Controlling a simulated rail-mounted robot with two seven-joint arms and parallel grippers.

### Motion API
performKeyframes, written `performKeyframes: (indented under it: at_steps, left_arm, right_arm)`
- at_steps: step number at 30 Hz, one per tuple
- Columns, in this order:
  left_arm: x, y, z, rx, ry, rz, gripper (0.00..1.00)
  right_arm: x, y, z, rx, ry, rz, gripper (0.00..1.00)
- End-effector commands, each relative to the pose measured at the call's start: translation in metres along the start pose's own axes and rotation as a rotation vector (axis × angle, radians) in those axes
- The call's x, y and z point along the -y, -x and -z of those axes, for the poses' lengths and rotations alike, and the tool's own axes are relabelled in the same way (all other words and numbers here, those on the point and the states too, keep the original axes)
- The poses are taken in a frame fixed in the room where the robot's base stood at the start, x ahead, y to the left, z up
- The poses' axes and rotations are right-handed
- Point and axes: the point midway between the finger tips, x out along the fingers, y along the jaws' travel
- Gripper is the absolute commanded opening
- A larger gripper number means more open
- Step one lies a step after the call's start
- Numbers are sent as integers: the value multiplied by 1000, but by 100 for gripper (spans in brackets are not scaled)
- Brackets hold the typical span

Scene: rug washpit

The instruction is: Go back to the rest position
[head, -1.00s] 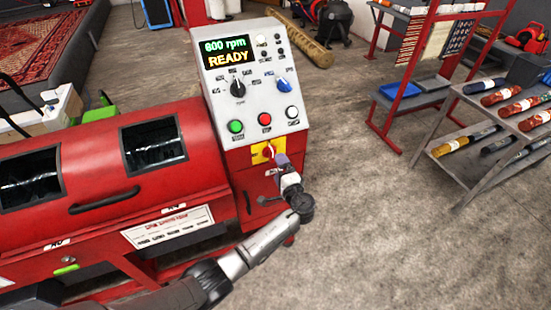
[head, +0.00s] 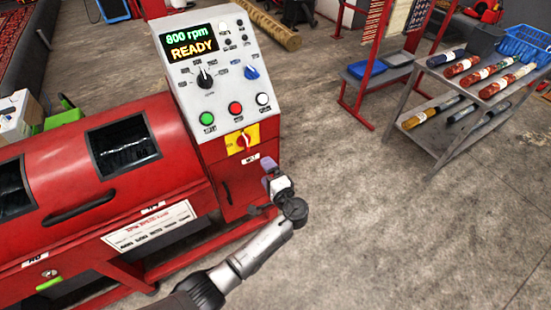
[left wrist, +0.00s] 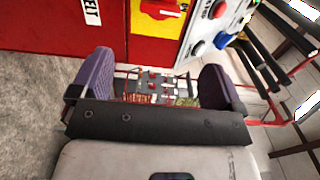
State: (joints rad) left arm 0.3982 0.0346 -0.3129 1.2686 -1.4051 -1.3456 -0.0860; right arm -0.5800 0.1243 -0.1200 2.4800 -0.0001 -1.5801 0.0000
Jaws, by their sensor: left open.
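My left gripper (head: 268,169) is in front of the red machine's control panel (head: 215,85), below and to the right of the red rotary switch (head: 242,142) on its yellow plate. In the left wrist view, the two purple-grey fingers (left wrist: 157,82) are spread apart with nothing between them. The switch also shows in the left wrist view (left wrist: 160,8), beyond the fingers and apart from them. The panel's display reads 800 rpm READY. My right gripper is not in view.
The red machine's drum housing (head: 80,165) fills the left side. A grey shelf (head: 435,140) with rolled rugs stands at the right, beside a red rack (head: 375,60). Bare concrete floor (head: 370,230) lies open between them. A rolled carpet (head: 270,28) lies at the back.

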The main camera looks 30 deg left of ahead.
Motion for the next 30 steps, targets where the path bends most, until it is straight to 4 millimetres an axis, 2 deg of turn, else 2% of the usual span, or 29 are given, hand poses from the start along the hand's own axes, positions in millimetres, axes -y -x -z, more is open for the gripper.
performKeyframes:
  at_steps: [8, 11, 14, 17, 21, 23, 26, 30]
  left_arm:
    - [-1, 0, -3, 17, 18, -8, 94]
    - [-13, 1, -5, 36, 52, -91, 94]
    - [-11, 8, -3, 40, 160, -226, 94]
    - [6, 21, 3, 18, 332, -409, 94]
    - [49, 48, 8, -77, 586, -681, 94]
    - [58, 66, 0, -129, 660, -796, 94]
    - [66, 99, -25, -214, 744, -978, 94]
    - [62, 151, -85, -302, 789, -1195, 94]
  right_arm:
    - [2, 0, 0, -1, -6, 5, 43]
    - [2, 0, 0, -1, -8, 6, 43]
    - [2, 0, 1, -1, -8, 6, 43]
    - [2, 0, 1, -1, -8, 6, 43]
    - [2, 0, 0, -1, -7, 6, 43]
    - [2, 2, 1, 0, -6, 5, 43]
    - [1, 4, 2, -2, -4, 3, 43]
    - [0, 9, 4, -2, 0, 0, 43]
